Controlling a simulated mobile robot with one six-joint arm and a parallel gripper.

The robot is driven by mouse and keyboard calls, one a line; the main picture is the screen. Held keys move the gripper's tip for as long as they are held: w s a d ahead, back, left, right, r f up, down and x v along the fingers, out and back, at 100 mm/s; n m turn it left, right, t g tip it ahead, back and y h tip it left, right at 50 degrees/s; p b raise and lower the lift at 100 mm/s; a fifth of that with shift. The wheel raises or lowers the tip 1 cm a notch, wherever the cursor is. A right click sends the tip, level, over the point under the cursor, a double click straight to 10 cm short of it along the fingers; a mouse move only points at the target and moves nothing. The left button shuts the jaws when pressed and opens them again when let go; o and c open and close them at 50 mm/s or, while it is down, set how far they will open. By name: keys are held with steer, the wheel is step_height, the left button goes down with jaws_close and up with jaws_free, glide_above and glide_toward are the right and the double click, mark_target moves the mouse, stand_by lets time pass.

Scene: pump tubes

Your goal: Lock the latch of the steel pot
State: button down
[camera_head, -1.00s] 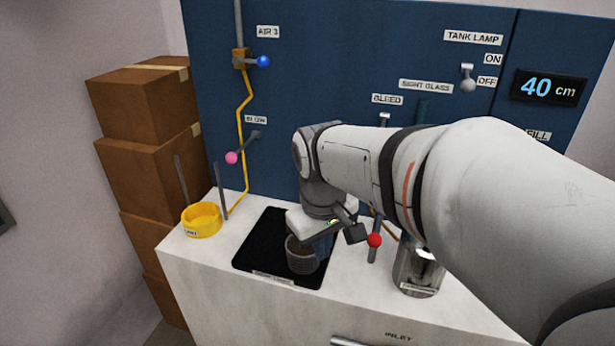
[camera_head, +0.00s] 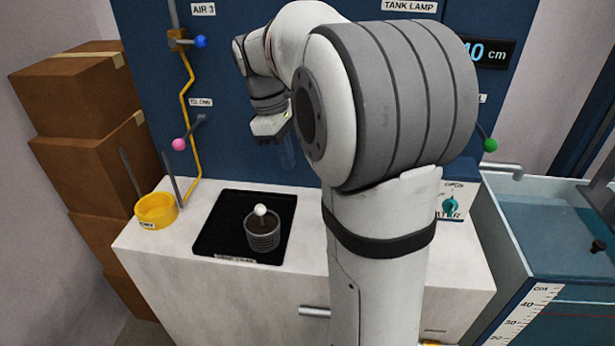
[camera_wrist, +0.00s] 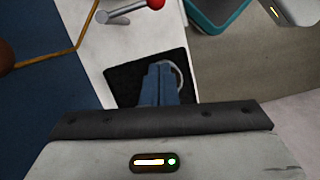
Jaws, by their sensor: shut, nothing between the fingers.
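The steel pot is not clearly identifiable now; my arm covers the counter area where a shiny steel vessel stood in the earlier head view, and its latch is not visible. A grey ribbed cup (camera_head: 263,241) stands on the black mat (camera_head: 222,232), with a white ball (camera_head: 260,210) at its top; I cannot tell how the ball is attached. My gripper (camera_head: 288,152) is raised above the mat's back edge, blue fingers shut and empty. In the wrist view my fingers (camera_wrist: 160,84) overlap the mat and partly hide a pale round rim, probably the cup.
A yellow dish (camera_head: 156,212) stands at the counter's left. Pink (camera_head: 179,144) and blue (camera_head: 200,41) lever knobs are on the panel; a red knob (camera_wrist: 155,4) shows in the wrist view. A water tank (camera_head: 560,235) is at right. The counter's front left is clear.

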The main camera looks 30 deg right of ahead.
steer(key=s+d+f, duration=0.4)
steer(key=f, duration=0.5)
steer(key=shift+s+d+f, duration=0.15)
steer(key=shift+s+f, duration=0.05)
steer(key=shift+f, duration=0.2)
